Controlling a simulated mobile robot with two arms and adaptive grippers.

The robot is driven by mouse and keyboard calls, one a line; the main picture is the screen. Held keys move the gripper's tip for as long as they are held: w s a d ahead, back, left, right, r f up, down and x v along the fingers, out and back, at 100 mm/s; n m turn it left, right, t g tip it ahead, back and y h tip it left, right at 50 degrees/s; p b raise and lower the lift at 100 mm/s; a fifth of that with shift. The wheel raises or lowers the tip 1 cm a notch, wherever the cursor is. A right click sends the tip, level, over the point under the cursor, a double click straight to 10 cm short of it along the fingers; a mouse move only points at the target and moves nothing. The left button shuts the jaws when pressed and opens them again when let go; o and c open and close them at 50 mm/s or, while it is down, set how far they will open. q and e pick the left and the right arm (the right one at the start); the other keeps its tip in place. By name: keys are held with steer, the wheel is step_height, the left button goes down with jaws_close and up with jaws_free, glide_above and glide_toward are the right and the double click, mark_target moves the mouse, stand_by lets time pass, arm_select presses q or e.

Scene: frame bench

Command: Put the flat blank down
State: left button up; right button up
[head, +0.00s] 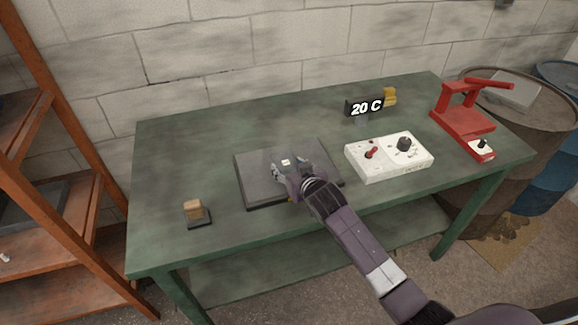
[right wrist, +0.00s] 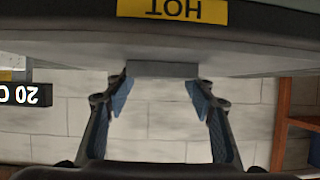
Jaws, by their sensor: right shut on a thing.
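The flat blank (head: 288,154) is a pale, thin, see-through-looking sheet with a small white mark, over the dark slab (head: 258,183) on the green bench. My right gripper (head: 290,170) is at its near edge and shut on it. In the right wrist view, which is upside down, the blank shows as a grey edge (right wrist: 162,69) between the fingers (right wrist: 161,86), close against the dark slab with a yellow HOT label (right wrist: 172,10). Whether the blank touches the slab I cannot tell. My left gripper is not in view.
A white control box (head: 388,157) with a red lever and dark knob stands right of the slab. A 20 C display (head: 365,107) is behind. A red press (head: 463,112) is at the right end. A small tan block (head: 194,210) sits front left. The bench's left back is clear.

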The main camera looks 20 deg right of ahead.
steer(key=o, duration=1.3)
steer(key=shift+r, duration=0.15)
steer(key=v, duration=1.2)
steer(key=shift+b, duration=0.45)
